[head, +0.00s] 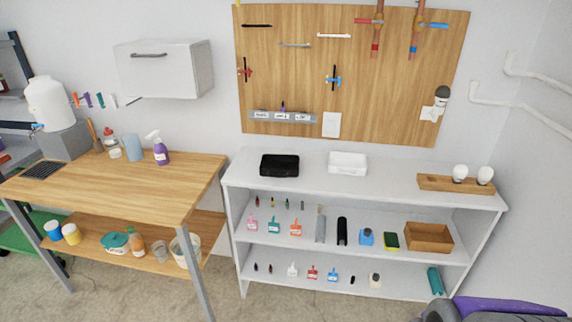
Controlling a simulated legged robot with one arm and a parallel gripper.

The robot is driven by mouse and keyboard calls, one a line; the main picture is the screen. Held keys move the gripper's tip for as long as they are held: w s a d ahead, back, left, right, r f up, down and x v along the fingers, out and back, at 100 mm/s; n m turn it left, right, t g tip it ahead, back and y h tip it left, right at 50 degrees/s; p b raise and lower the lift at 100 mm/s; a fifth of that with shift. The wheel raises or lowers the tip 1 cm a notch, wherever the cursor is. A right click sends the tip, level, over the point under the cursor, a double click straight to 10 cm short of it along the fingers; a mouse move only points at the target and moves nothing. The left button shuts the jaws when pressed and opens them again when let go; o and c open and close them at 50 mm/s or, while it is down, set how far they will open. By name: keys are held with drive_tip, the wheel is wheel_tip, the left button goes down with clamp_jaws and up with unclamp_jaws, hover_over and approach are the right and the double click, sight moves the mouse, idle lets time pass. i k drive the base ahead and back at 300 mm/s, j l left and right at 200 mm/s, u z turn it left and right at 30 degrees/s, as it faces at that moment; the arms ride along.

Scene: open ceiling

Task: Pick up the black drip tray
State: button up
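A flat black slatted tray (42,170) lies on the left end of the wooden workbench (140,183), near its back-left edge. It sits in front of a grey block (64,139) that carries a white water container (50,103) with a blue tap. A second black item, a shallow box-like tray (279,165), is on top of the white shelf unit (320,187). My gripper is not in view.
White tray (347,163) and wooden holder with bulbs (455,184) share the shelf top. Spray bottle (157,148) and blue cup (134,148) stand at the workbench's back. Its front is clear. A purple and grey object (507,307) fills the lower right. Concrete floor shows in front.

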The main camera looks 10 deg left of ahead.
sight(271, 166)
drive_tip(key=i+j+u, duration=0.1)
drive_tip(key=u, duration=0.4)
drive_tip(key=i+u, duration=0.45)
drive_tip(key=i+l+u, duration=0.1)
drive_tip(key=u, duration=0.4)
drive_tip(key=i+l+u, duration=0.2)
drive_tip(key=i+l, duration=0.55)
drive_tip(key=i, duration=0.15)
